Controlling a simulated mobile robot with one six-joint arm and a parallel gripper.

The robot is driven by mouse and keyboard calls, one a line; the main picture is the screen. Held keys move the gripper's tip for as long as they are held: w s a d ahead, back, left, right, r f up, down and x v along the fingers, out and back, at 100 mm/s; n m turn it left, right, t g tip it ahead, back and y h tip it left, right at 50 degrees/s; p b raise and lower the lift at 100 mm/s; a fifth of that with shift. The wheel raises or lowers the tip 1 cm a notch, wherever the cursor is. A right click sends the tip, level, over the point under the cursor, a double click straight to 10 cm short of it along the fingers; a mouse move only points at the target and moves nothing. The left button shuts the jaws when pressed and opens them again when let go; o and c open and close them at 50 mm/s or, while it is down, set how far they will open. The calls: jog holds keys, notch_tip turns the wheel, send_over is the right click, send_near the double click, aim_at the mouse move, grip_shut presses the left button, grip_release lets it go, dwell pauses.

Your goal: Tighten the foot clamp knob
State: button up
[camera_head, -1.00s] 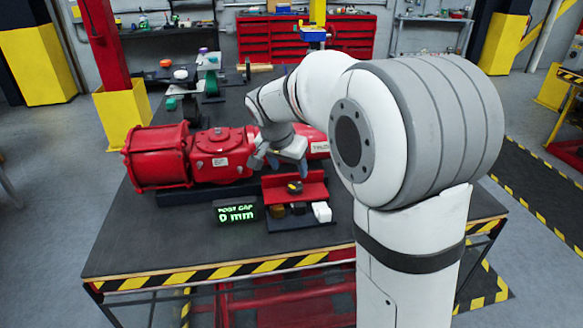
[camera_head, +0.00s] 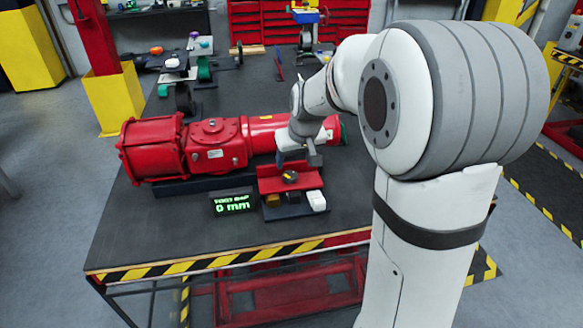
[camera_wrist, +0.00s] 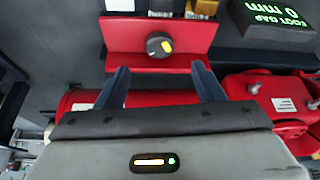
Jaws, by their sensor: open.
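The foot clamp knob is a dark round knob (camera_wrist: 159,45) with a yellow mark, on a red bracket (camera_wrist: 120,37). In the head view the knob (camera_head: 290,177) sits on the bracket in front of the red valve actuator (camera_head: 215,145). My gripper (camera_wrist: 162,75) is open and empty, its two dark fingers apart. In the wrist view the knob lies beyond the fingertips, roughly centred between them and not touched. In the head view my gripper (camera_head: 314,158) is just behind and above the bracket.
A display (camera_head: 234,202) beside the bracket reads foot gap 0 mm. A white block (camera_head: 316,201) and small dark and brown blocks sit at the bracket's front. The tabletop (camera_head: 140,225) at the front left is clear. Several items stand at the back.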

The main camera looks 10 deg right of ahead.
aim_at(290, 175)
jog(key=shift+p+x, duration=0.3)
jog(key=shift+x, duration=3.6)
jog(key=shift+c, duration=0.3)
jog(key=c, duration=0.9)
